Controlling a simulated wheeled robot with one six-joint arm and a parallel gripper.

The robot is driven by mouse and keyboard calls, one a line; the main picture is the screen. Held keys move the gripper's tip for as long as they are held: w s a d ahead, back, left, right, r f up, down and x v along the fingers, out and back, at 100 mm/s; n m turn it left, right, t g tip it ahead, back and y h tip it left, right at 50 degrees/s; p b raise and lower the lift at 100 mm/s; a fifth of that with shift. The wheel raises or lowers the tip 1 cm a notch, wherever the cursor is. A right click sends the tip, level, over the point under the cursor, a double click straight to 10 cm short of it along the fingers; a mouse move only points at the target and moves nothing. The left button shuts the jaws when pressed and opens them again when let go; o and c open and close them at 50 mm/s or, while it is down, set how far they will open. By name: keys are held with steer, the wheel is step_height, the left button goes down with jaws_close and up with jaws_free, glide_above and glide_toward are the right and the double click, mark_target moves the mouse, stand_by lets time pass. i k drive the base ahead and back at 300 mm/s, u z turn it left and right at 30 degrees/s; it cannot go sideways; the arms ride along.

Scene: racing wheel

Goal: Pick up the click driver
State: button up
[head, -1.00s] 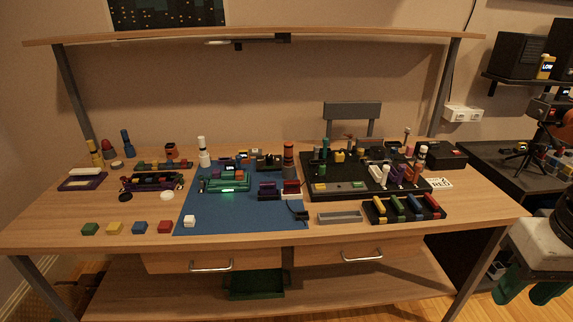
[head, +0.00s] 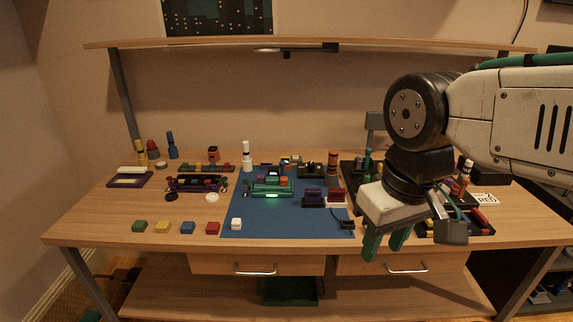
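I cannot single out the click driver for certain at this size. Several upright, handle-like tools stand on the bench, among them a green-topped one (head: 367,160) at the black tool tray (head: 348,170) and a red-and-dark one (head: 333,165) at the mat's right back. My gripper (head: 385,243) hangs in front of the bench's right half, pointing down, with its green fingers apart and nothing seen between them. It is near the bench's front edge in the picture. My gripper and arm hide most of the black tray and what stands in it.
Coloured blocks (head: 188,227) line the front left. The wooden bench (head: 95,225) has an overhead shelf (head: 220,43) on posts. Bare wood shows at the front left.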

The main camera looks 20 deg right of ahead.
mark_target(332, 164)
steer(key=i, duration=1)
steer(key=z, duration=0.7)
